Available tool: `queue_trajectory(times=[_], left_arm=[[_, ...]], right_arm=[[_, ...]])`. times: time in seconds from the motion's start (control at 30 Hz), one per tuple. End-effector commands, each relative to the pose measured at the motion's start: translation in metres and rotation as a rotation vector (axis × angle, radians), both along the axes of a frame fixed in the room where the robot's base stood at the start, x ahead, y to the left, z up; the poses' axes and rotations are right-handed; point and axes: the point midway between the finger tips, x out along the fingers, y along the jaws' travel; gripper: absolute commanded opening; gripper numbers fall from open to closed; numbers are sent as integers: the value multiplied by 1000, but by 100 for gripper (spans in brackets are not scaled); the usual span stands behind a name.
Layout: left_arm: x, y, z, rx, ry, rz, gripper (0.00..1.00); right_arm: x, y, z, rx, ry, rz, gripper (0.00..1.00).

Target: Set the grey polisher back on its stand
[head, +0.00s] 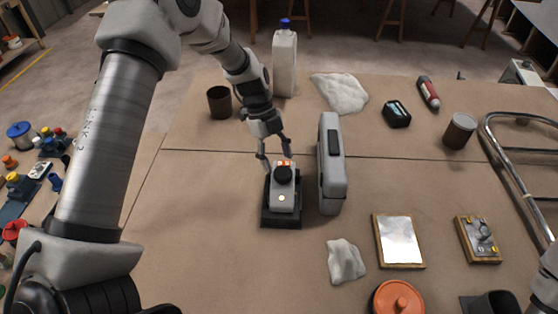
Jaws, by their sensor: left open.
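A grey device with a black round knob, which I take to be the grey polisher (285,200), sits upright on a black base, which looks like its stand (281,221), left of the table's middle. Orange parts show at its far end. My left gripper (275,155) is open at the far end of the polisher, its fingers apart and pointing down. I cannot tell whether the fingers touch it. The polisher's underside is hidden. My right gripper does not show; only a light part of my right arm is at the right edge.
A tall grey case (331,150) stands close right of the polisher. A white bottle (284,62), brown cup (219,101) and white cloth (341,92) are farther back. A framed plate (398,242), crumpled cloth (345,261) and orange lidded pot (398,299) lie nearer. The table's left front is clear.

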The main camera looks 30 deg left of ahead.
Motion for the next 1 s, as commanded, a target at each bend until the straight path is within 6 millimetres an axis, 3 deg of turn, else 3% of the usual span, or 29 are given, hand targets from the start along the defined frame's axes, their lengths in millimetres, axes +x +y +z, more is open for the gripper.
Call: queue_trajectory(times=[0.6,1.0], left_arm=[[7,22,56,0,-1,0,63],[8,24,58,0,1,1,63]], right_arm=[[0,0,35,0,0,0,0],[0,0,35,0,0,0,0]])
